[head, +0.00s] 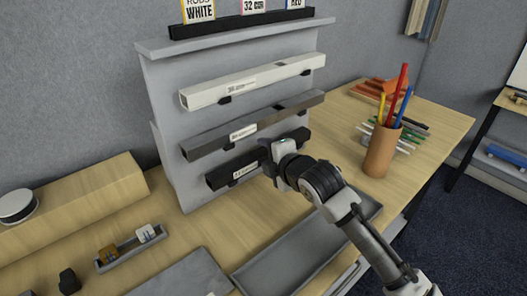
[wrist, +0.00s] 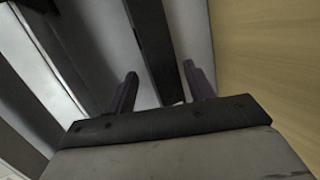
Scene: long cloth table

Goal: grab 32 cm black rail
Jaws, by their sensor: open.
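The black rail (head: 232,172) is the lowest of three on a grey display rack, held slightly tilted on small brackets. It carries a white label too small to read. My gripper (head: 271,160) is at the right part of this rail, hiding some of it. In the wrist view my gripper (wrist: 160,72) is open, with one finger on each side of a black rail (wrist: 152,45). I cannot tell whether either finger touches it.
A dark grey rail (head: 250,124) and a white rail (head: 255,80) sit above on the rack (head: 163,92). A grey tray (head: 290,258) lies in front, under my arm. A brown pencil cup (head: 381,152) stands to the right. A wooden block (head: 75,205) is at left.

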